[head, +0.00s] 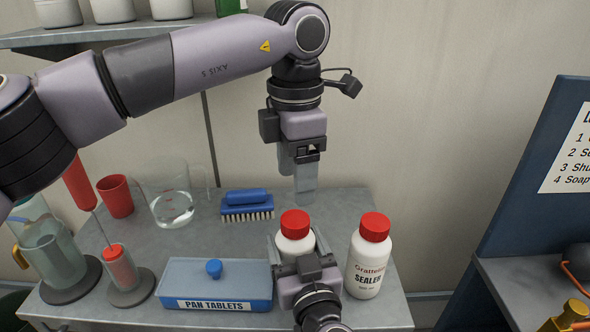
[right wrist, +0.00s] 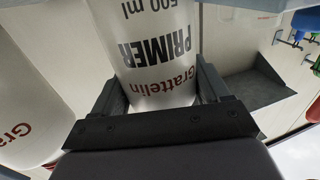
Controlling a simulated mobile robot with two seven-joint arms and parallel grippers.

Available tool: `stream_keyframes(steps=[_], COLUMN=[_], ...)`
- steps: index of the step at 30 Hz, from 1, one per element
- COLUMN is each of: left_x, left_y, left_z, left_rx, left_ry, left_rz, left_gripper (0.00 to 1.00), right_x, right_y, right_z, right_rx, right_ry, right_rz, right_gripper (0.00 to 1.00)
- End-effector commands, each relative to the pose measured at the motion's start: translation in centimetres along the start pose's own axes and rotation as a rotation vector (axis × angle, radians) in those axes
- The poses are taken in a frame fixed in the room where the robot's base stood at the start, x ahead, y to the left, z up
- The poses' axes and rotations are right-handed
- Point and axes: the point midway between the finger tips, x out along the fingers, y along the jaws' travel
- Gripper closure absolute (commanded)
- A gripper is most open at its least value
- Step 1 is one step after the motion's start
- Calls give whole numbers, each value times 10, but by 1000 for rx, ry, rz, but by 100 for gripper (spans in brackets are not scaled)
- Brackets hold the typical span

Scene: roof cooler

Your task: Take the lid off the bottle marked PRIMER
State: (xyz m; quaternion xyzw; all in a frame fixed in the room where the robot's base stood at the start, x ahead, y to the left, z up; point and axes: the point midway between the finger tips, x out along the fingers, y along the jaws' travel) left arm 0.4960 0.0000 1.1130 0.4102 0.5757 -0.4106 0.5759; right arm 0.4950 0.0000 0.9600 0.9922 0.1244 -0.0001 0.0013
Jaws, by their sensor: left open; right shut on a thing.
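The PRIMER bottle is white with a red lid (head: 295,223). In the right wrist view its printed body (right wrist: 155,45) stands between the fingers of my right gripper (right wrist: 160,95). My right gripper, also in the head view (head: 303,262), is shut on the bottle's body from the front. In the head view the gripper hides the bottle's label. The lid sits on the bottle. My left gripper (head: 305,185) is open and empty, pointing down above and behind the red lid, apart from it.
The SEALER bottle (head: 367,262), also red-lidded, stands close on the right. A blue PAN TABLETS box (head: 215,285) lies to the left. A blue brush (head: 247,205), a glass beaker (head: 172,208) and a red cup (head: 116,197) stand farther back on the grey table (head: 345,197).

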Motion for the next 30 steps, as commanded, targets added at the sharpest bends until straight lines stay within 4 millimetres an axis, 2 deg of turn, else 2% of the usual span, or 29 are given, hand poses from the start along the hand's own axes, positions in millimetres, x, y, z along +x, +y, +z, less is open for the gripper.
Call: stream_keyframes(steps=[30], left_x=[0], left_y=[0], left_z=[0], left_rx=[1690], left_ry=[-2], left_rz=[1], left_gripper=[30], right_x=[0], right_y=[0], right_z=[0], right_rx=[0], right_ry=[0], right_rz=[0], right_gripper=[100])
